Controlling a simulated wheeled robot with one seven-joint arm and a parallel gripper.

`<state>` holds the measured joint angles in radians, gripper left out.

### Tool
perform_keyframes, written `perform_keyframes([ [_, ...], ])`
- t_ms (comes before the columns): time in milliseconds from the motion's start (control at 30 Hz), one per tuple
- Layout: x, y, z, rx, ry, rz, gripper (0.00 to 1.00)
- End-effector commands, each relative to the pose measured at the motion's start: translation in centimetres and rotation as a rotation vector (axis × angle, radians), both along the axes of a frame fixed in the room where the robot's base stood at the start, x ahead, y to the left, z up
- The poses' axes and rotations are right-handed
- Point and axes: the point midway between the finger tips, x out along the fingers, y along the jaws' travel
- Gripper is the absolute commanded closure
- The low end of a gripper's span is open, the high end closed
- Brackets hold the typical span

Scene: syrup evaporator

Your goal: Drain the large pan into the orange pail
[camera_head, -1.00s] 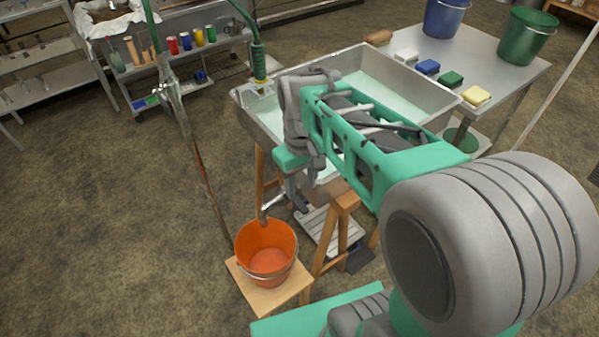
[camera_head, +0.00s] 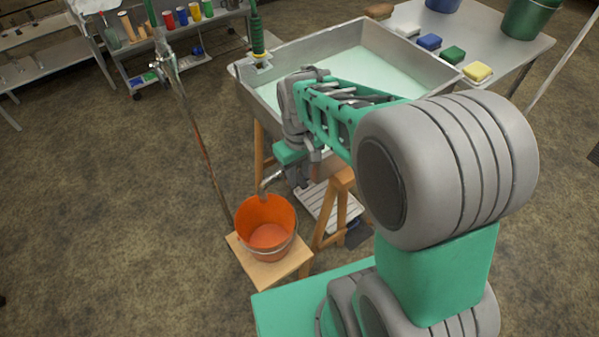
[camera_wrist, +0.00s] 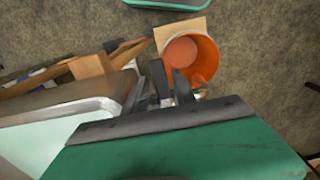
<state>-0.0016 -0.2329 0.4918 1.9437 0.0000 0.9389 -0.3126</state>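The large pan (camera_head: 262,92) is a metal basin on wooden legs and holds pale greenish liquid. The orange pail (camera_head: 266,226) stands upright on a small wooden stool (camera_head: 262,270), under a metal spout (camera_head: 271,180) at the pan's lower front. The pail's inside looks empty in the head view. My gripper (camera_head: 305,182) is low beside the pan's front wall, close to the spout. In the wrist view my gripper (camera_wrist: 174,92) shows two dark fingers with a gap that is hard to judge, near the orange pail (camera_wrist: 196,58). Any valve handle is hidden.
A long rod (camera_head: 205,150) stands left of the pail. A side table (camera_head: 500,45) at the right holds pails and coloured blocks. Wooden trestle legs (camera_head: 338,200) stand beside my gripper. Floor at left is clear.

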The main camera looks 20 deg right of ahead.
Motion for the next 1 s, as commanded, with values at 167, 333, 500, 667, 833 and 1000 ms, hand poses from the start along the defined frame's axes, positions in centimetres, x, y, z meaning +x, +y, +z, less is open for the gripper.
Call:
perform_keyframes([
  [167, 0.0, 0.0, 0.02, 0.0, 0.0, 0.0, 0.84],
  [333, 0.0, 0.0, 0.03, 0.0, 0.0, 0.0, 0.97],
  [500, 0.0, 0.0, 0.04, 0.0, 0.0, 0.0, 1.0],
  [667, 0.0, 0.0, 0.04, 0.0, 0.0, 0.0, 1.0],
  [833, 0.0, 0.0, 0.05, 0.0, 0.0, 0.0, 1.0],
  [1000, 0.01, 0.0, 0.05, 0.0, 0.0, 0.0, 1.0],
])
